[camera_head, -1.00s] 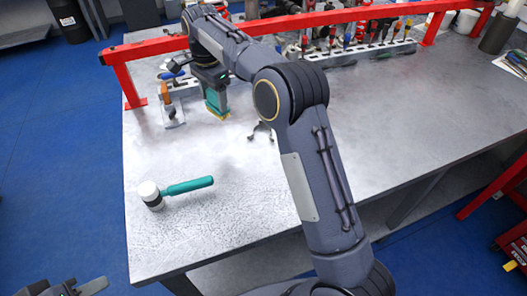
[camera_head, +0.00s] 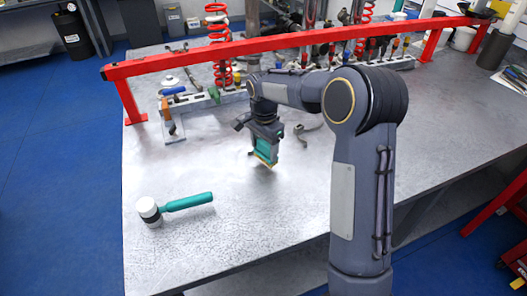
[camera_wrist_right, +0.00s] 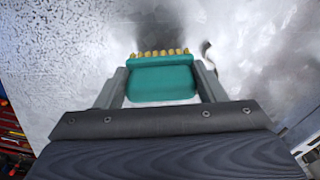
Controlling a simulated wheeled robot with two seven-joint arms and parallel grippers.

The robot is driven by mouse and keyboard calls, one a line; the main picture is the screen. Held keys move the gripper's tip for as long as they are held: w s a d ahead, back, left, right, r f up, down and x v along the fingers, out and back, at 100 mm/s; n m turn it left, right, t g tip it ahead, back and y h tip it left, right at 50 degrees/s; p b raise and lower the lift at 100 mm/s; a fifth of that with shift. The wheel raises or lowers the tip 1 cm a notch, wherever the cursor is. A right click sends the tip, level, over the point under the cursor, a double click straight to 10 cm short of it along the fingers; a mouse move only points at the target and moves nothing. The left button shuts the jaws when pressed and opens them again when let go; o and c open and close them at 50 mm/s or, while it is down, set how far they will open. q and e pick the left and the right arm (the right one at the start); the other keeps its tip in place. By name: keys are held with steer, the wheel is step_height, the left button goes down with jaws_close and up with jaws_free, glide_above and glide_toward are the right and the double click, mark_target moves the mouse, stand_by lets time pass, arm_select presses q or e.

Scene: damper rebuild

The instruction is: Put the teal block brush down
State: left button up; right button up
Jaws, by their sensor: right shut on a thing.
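The teal block brush (camera_head: 264,149) has a teal body and a row of yellowish bristles along its lower edge. My right gripper (camera_head: 266,145) is shut on it, and the bristles point down at the metal table (camera_head: 215,240). In the right wrist view the brush (camera_wrist_right: 162,80) sits between the two fingers of my right gripper (camera_wrist_right: 160,85), bristles on the far side. The bristles are close to the table top; I cannot tell whether they touch it. My left gripper is not in view now.
A teal-handled mallet (camera_head: 187,202) with a white head lies at the table's front left. A red rail (camera_head: 290,41) runs along the back, with red springs (camera_head: 218,50) and several tools behind it. A dark hooked part (camera_head: 307,128) lies right of the brush. The middle front is clear.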

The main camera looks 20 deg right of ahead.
steer(key=shift+f, duration=1.2)
steer(key=shift+f, duration=0.1)
steer(key=o, duration=1)
steer(key=shift+c, duration=0.2)
